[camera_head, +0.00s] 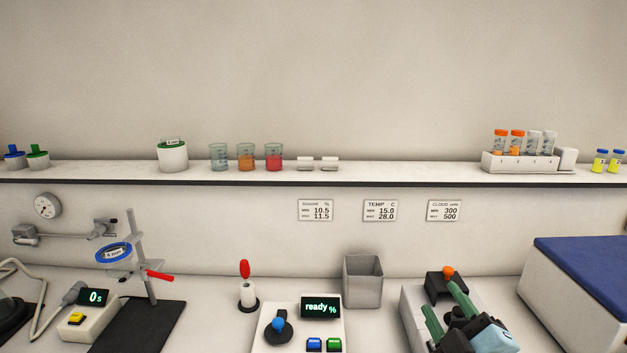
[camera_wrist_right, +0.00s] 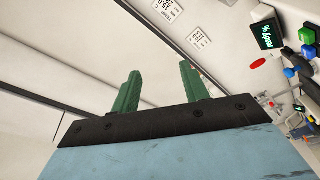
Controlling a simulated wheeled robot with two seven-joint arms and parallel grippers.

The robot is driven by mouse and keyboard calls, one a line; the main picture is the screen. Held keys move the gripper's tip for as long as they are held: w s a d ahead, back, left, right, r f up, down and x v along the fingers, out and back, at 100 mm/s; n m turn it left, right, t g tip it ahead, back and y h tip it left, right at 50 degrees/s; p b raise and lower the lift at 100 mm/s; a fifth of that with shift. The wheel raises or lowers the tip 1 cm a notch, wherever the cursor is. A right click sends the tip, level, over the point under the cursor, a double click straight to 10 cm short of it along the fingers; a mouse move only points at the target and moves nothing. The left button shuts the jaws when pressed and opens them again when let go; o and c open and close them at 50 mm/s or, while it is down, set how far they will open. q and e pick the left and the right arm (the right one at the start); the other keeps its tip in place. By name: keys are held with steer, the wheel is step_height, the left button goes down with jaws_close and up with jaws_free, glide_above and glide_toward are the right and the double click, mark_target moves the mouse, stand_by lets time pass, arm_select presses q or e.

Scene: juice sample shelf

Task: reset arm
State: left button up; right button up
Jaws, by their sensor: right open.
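My right gripper (camera_head: 441,297) is at the lower right in the head view, with two green fingers spread apart. It is above the front of a grey-white device with a black block and an orange knob (camera_head: 448,271). In the right wrist view the two green fingers (camera_wrist_right: 159,70) stand apart with nothing between them. Part of the device is hidden behind the gripper. My left gripper is not in the head view.
A grey bin (camera_head: 362,282) stands left of the right gripper. A blue-topped box (camera_head: 590,265) is to its right. A ready-display meter (camera_head: 297,335) sits in front. The shelf (camera_head: 400,174) above holds beakers (camera_head: 246,157) and a tube rack (camera_head: 518,164).

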steer(key=s+d+f+m+g+h, duration=0.3)
steer(key=s+f+m+g, duration=0.6)
steer(key=f, duration=0.5)
steer(key=s+a+f+m+g+y, duration=0.1)
steer(key=s+f+g, duration=0.25)
steer(key=s, duration=0.45)
steer(key=s+a+f+g, duration=0.1)
steer(key=s+f+g, duration=0.25)
steer(key=s, duration=0.55)
step_height(320, 180, down, 29)
steer(key=s+b, duration=0.2)
steer(key=s+d+f+g+b, duration=0.1)
steer(key=s+d+f+g, duration=0.1)
steer(key=s+f, duration=1.3)
steer(key=shift+s+d+f+b, duration=0.15)
steer(key=shift+s+d+b, duration=0.15)
steer(key=shift+s+d, duration=0.05)
